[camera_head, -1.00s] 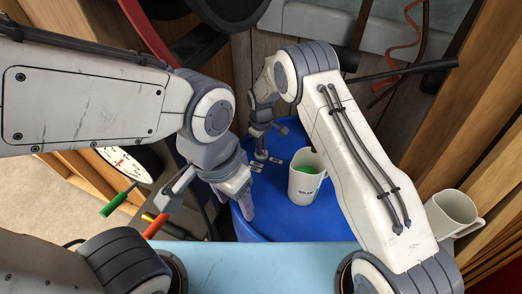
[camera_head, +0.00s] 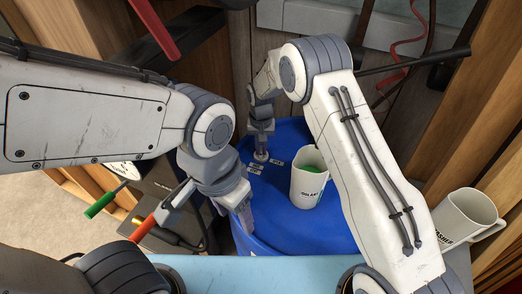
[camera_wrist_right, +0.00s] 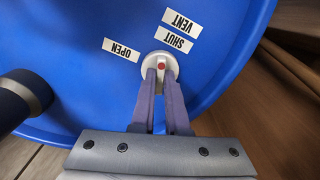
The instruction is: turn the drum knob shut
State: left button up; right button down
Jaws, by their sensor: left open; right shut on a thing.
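The drum knob (camera_wrist_right: 160,60) is a small pale disc with a red mark on the blue drum's top (camera_head: 285,229). White labels OPEN (camera_wrist_right: 121,49), SHUT (camera_wrist_right: 174,38) and VENT (camera_wrist_right: 182,22) sit around it, upside down in the right wrist view. I cannot tell exactly which label the knob points to. My right gripper (camera_wrist_right: 161,80) is shut on the knob, its fingers on either side of the grip; in the head view it reaches straight down to the drum top. My left gripper (camera_head: 208,207) is open and empty, at the drum's left edge.
A white mug with green inside (camera_head: 308,186) stands on the drum, just right of the knob. Another white mug (camera_head: 468,215) stands at the right. Wooden walls close in the right side.

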aim_at(261, 150)
jog(key=shift+m+b, duration=0.5)
jog(key=shift+m, duration=1.5)
jog(key=c, duration=0.9)
grip_release()
jog(key=shift+r, duration=0.1)
notch_tip(261, 150, up, 10)
jog(key=shift+r+b, duration=0.2)
jog(key=shift+b, duration=0.9)
